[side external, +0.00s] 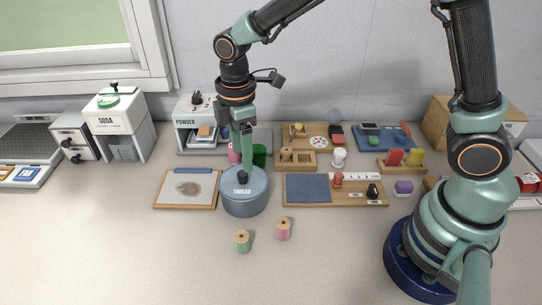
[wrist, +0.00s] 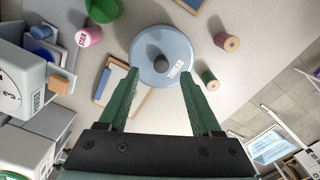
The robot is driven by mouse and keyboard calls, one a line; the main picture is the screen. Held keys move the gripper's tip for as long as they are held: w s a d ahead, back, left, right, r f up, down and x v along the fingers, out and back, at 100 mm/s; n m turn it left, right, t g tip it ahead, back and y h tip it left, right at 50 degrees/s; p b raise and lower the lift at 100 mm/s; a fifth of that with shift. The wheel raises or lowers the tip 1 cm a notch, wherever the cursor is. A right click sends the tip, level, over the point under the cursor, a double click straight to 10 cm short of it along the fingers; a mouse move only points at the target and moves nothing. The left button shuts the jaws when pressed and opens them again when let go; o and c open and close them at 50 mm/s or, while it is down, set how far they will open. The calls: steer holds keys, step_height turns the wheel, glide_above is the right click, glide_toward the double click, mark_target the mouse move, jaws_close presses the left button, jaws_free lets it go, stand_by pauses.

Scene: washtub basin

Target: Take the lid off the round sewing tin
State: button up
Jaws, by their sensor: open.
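The round blue-grey sewing tin (side external: 244,205), lettered THREAD, stands on the counter with its lid (side external: 257,184) on. A dark round knob (wrist: 160,64) rises from the middle of the lid, which fills the centre of the wrist view (wrist: 150,42). My gripper (side external: 242,172) hangs over the tin, pointing down. In the wrist view my gripper (wrist: 159,74) is open, with its green fingers spread to the left and right of the knob. The exact height of the fingertips above the lid is hard to tell.
A green spool (side external: 242,241) and a pink spool (side external: 283,229) stand in front of the tin. A clipboard (side external: 160,199) lies left, and a board with a blue pad (side external: 307,187) lies right. A green cup (side external: 260,154) stands behind.

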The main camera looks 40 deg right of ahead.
mark_target(242, 173)
steer(key=f, duration=0.4)
steer(key=shift+s+a+f, duration=0.1)
steer(key=shift+a+f, duration=0.1)
steer(key=shift+f, duration=0.2)
jaws_close()
steer(key=shift+r, duration=0.15)
